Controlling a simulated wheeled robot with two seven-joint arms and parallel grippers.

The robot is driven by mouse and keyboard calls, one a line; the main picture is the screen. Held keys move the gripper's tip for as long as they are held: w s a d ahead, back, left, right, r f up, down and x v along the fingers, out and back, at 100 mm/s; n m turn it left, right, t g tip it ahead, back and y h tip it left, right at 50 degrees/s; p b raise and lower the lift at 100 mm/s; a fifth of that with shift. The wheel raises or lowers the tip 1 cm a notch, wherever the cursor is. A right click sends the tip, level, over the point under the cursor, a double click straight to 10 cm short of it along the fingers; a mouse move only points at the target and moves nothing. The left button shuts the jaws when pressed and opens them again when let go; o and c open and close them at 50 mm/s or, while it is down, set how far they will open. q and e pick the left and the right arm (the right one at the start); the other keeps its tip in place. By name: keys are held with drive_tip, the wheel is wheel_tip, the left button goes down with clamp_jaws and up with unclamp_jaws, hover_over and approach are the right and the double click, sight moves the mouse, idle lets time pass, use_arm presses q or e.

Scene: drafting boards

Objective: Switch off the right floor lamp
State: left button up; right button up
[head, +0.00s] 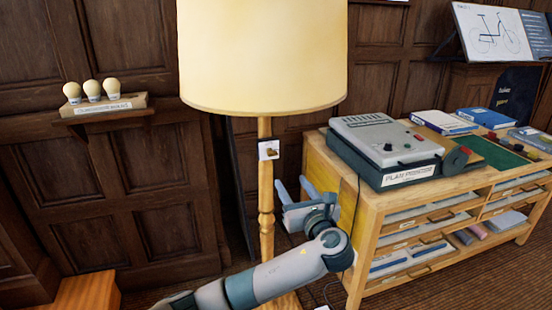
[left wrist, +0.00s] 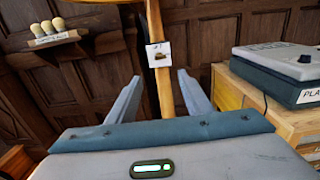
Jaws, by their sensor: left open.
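A floor lamp has a large cream shade (head: 262,55) that looks bright, and a turned wooden pole (head: 266,205). A small white switch plate (head: 268,149) with a brownish rocker is on the pole below the shade. In the left wrist view the switch plate (left wrist: 158,55) shows just above and between my fingertips, with the pole (left wrist: 163,95) behind. My left gripper (head: 292,184) is open and empty, just right of the pole and a little below the plate, apart from the plate. My right gripper is in neither view.
A wooden cabinet (head: 362,215) with a grey machine (head: 385,145), books and shelves stands close right of my left gripper. A wall shelf (head: 105,107) with three bulbs is at left. Dark panelled wall stands behind. Open space lies left of the pole.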

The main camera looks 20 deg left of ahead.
use_arm(q)
drive_tip(key=shift+w, duration=0.1)
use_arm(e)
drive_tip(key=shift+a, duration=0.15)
use_arm(q)
drive_tip(key=p, duration=0.1)
approach(273, 155)
drive_tip(key=p+x, duration=0.1)
drive_tip(key=x, duration=0.8)
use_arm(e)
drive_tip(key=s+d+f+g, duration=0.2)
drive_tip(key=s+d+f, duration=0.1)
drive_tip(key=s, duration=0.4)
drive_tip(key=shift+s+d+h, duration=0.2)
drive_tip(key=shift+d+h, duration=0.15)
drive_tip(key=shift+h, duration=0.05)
use_arm(q)
drive_tip(key=shift+f, duration=0.1)
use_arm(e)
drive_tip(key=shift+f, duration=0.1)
use_arm(q)
drive_tip(key=c, duration=0.8)
drive_tip(key=shift+c, duration=1.3)
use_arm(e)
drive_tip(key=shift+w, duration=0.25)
